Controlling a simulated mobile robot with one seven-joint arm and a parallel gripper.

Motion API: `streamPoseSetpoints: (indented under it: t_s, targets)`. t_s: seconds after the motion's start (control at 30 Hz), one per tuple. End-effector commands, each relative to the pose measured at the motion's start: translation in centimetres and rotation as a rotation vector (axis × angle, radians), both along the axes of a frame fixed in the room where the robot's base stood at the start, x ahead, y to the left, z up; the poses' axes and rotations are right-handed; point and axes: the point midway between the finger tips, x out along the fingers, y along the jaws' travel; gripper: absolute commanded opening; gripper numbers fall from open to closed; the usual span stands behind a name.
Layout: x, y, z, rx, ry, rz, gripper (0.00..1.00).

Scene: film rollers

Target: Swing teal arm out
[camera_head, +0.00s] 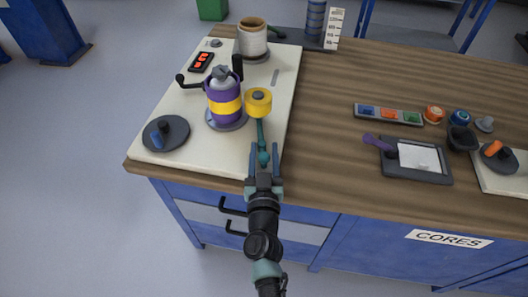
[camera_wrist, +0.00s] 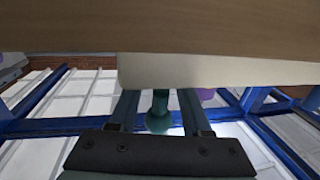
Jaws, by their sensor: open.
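The teal arm (camera_head: 261,135) carries a yellow roller (camera_head: 258,101) at its far end and reaches toward me over the cream board's front edge. Its rounded near end shows in the wrist view as a teal knob (camera_wrist: 159,118). My gripper (camera_head: 264,149) is open, with one finger on each side of the teal arm's near end. In the wrist view my gripper (camera_wrist: 158,97) shows gaps beside the knob, and I see no clear contact. The yellow roller sits right beside a purple drum with a yellow band (camera_head: 224,100).
The cream board (camera_head: 190,118) also holds a dark round dish (camera_head: 166,133), a red-lit box (camera_head: 201,62) and a white spool (camera_head: 252,40). A grey tray (camera_head: 415,162) and a strip of colored blocks (camera_head: 388,114) lie right. Bare wooden tabletop (camera_head: 325,120) is free right of the board.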

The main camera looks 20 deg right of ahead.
Motion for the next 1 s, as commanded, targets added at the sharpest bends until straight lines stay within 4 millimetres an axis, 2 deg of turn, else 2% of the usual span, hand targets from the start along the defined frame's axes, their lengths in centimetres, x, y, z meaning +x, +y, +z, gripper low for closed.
streamPoseSetpoints:
  t_s: [0.1,0.37,1.0]
  targets:
    - [-0.02,0.00,0.01,0.000,0.000,0.000,0.48]
    - [-0.10,-0.12,-0.01,0.000,0.000,-0.003,0.02]
    - [-0.36,-0.67,-0.09,-0.001,-0.001,-0.016,0.00]
